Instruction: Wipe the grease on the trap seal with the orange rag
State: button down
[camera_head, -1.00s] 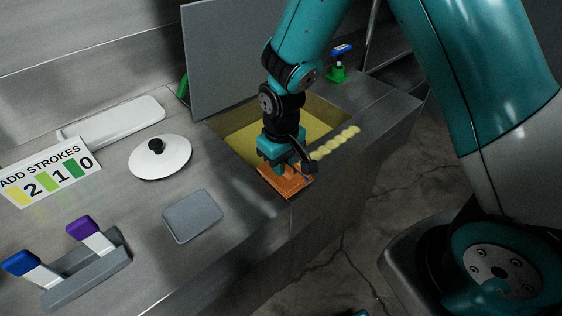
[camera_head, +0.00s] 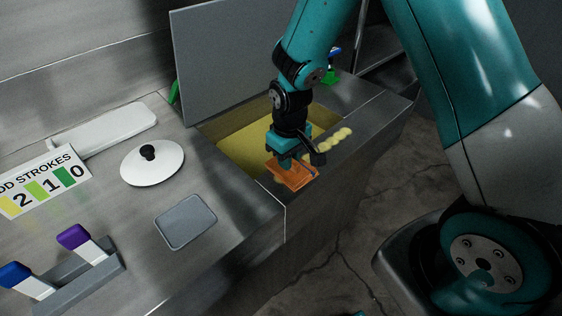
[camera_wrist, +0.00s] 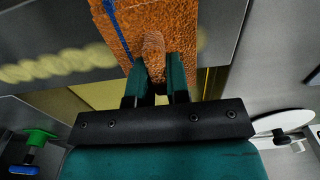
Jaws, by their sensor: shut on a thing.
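My gripper (camera_head: 288,160) is shut on the orange rag (camera_head: 292,178), seen from above in the head view. The rag is at the front rim of an open bin with yellow inside, the trap (camera_head: 240,150). The wrist view shows the rag (camera_wrist: 150,20) pinched between my teal fingers (camera_wrist: 157,85), with a blue line on it. A wavy strip of pale yellow grease (camera_head: 333,140) lies on the rim to the right of the rag; it also shows in the wrist view (camera_wrist: 50,68). I cannot tell whether the rag touches the rim.
A grey lid (camera_head: 225,60) stands upright behind the trap. On the counter are a white round lid (camera_head: 150,166), a grey pad (camera_head: 186,222), a sign (camera_head: 40,180), a white tray (camera_head: 105,132) and a holder (camera_head: 85,275) with blue and purple handled tools. A green and blue item (camera_head: 330,76) stands behind.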

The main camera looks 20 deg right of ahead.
jog(key=shift+s+a+f, duration=0.1)
jog(key=shift+a, duration=0.05)
jog(key=c, duration=1.4)
grip_release()
jog(key=shift+r+p, duration=0.4)
grip_shut()
jog(key=shift+s+a, duration=0.25)
jog(key=shift+a, duration=0.45)
jog(key=shift+s+a, duration=0.2)
jog(key=shift+a, duration=0.45)
jog(key=shift+s+a, duration=0.25)
jog(key=shift+a, duration=0.45)
